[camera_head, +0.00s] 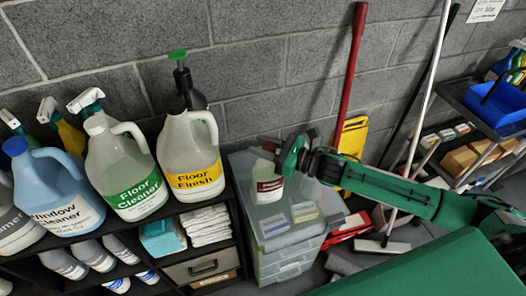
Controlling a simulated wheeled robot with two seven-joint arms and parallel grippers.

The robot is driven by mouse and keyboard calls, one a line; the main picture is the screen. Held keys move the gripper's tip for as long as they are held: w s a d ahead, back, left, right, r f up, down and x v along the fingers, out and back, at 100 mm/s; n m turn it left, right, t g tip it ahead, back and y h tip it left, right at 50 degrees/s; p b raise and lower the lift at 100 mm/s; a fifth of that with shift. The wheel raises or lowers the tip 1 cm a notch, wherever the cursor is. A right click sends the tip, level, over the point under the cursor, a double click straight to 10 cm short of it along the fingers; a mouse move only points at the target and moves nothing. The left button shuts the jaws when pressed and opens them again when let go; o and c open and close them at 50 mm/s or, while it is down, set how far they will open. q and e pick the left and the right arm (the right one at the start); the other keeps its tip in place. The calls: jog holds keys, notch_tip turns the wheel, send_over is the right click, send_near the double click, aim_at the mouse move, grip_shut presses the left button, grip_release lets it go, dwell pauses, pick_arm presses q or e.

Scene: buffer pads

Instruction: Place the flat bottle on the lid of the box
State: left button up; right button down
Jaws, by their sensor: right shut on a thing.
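My right gripper (281,153) reaches in from the right and is shut on the upper part of a small flat bottle (267,187). The bottle is whitish with a dark red label and looks about upright. It is over the back part of the lid (254,216) of a clear plastic box (286,262). I cannot tell whether its base touches the lid. The gripper partly hides the bottle's top. My left gripper is not in view.
A dark shelf (226,196) with large jugs (191,155) stands close on the left. Mops and a red-handled pole (350,75) lean on the wall behind. A cart with a blue bin (497,103) is at right.

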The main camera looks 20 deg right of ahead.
aim_at(268, 175)
notch_tip(268, 175, down, 3)
jog(key=shift+r+p, duration=0.1)
jog(key=shift+p, duration=0.25)
jog(key=c, duration=1)
grip_release()
jog(key=shift+f, duration=0.25)
jog(key=shift+r, duration=0.15)
